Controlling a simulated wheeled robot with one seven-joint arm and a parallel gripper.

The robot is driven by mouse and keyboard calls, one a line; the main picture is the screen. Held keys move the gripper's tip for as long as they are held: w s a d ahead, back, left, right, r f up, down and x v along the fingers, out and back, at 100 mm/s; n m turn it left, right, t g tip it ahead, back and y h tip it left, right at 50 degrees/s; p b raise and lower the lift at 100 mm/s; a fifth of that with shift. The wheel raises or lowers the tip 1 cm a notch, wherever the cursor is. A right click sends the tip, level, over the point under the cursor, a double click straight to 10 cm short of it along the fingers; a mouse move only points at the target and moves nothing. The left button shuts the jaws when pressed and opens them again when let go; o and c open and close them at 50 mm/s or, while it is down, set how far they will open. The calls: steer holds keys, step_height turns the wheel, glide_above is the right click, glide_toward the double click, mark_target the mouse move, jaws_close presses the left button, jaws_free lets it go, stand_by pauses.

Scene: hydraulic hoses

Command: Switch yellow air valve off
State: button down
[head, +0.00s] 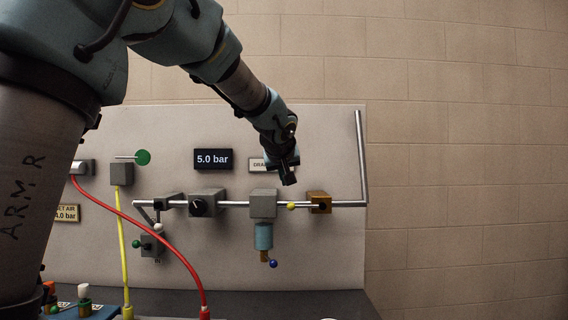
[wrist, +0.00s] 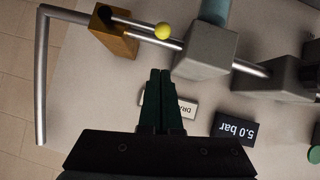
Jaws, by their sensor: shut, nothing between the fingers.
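The yellow air valve shows in the head view as a brass block (head: 319,203) on the pipe, with a yellow ball knob (head: 291,206) to its left. My gripper (head: 289,182) is just above the pipe and the yellow knob in the head view. Its two fingers (wrist: 161,75) are together and empty in the wrist view, pointing toward the pipe, apart from the knob.
A grey block (head: 263,203) with a blue bowl (head: 264,237) and blue knob (head: 273,264) sits left of the yellow knob. A vertical pipe (head: 361,155) rises at the right. A 5.0 bar display (head: 213,159) and a partly hidden label (head: 258,165) are above.

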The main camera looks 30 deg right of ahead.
mark_target(304, 206)
steer(key=shift+w+d+f, duration=0.25)
steer(key=shift+d+f, duration=0.05)
steer(key=shift+f, duration=0.5)
steer(key=shift+w+d+f, duration=0.25)
steer(key=shift+w+f, duration=0.05)
steer(key=shift+f, duration=0.45)
steer(key=shift+w+d+f, duration=0.25)
steer(key=shift+d+f, duration=0.05)
steer(key=shift+f, duration=0.5)
